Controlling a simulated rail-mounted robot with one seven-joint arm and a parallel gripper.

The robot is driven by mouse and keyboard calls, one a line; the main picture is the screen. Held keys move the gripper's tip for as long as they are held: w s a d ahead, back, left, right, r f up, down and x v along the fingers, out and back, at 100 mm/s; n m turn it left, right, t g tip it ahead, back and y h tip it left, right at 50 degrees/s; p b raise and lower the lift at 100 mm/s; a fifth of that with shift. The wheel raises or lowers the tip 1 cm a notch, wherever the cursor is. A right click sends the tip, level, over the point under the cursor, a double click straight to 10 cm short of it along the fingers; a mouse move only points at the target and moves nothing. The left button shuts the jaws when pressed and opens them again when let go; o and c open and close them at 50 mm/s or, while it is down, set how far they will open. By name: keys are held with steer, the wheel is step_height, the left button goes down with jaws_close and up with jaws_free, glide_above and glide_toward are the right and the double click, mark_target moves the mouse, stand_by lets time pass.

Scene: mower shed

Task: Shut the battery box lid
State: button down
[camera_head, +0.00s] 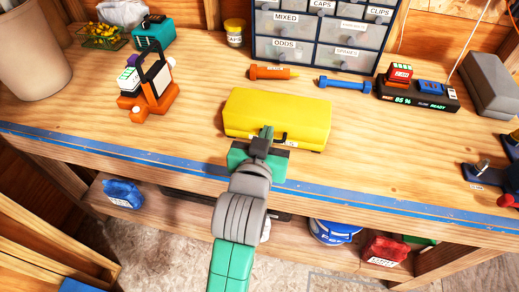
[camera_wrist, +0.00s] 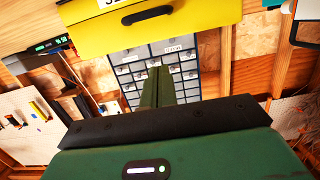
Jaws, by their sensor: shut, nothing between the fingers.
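A yellow box (camera_head: 277,115), which I take for the battery box, sits on the wooden bench. Its broad yellow top shows and no opening into it is visible; I cannot tell whether the lid is fully seated. A black handle or latch is on its near side. In the wrist view a yellow face of the box (camera_wrist: 200,20) fills the top, with the black handle and a cut-off label. My gripper (camera_head: 266,132) is shut and empty at the near side of the box, left of the handle. Its fingers (camera_wrist: 157,72) lie together. I cannot tell whether they touch the box.
An orange tool (camera_head: 270,72), a blue dumbbell-shaped item (camera_head: 345,83) and a drawer cabinet (camera_head: 320,35) stand behind the box. A black charger (camera_head: 425,97) is to the right, an orange device (camera_head: 150,90) to the left. Bench is clear beside the box. Blue tape marks the front edge.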

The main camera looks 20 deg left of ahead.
steer(key=f+v, duration=0.1)
steer(key=v, duration=0.7)
steer(key=shift+s+f, duration=0.3)
steer(key=shift+s, duration=0.05)
steer(key=shift+d, duration=0.1)
steer(key=s+d+r+m+t+h, duration=0.1)
steer(key=s+d+r+t, duration=0.3)
steer(key=r, duration=0.6)
steer(key=s+d+r+t+h, duration=0.15)
steer(key=d+r, duration=0.35)
steer(key=r, duration=0.6)
steer(key=s+d+r+m+t+h, duration=0.1)
steer(key=d+r+t, duration=0.3)
steer(key=r, duration=0.6)
step_height(320, 180, up, 23)
steer(key=s+p, duration=0.1)
steer(key=p, duration=2)
steer(key=shift+d+y+p, duration=0.35)
steer(key=shift+d+y, duration=0.05)
steer(key=shift+y, duration=0.05)
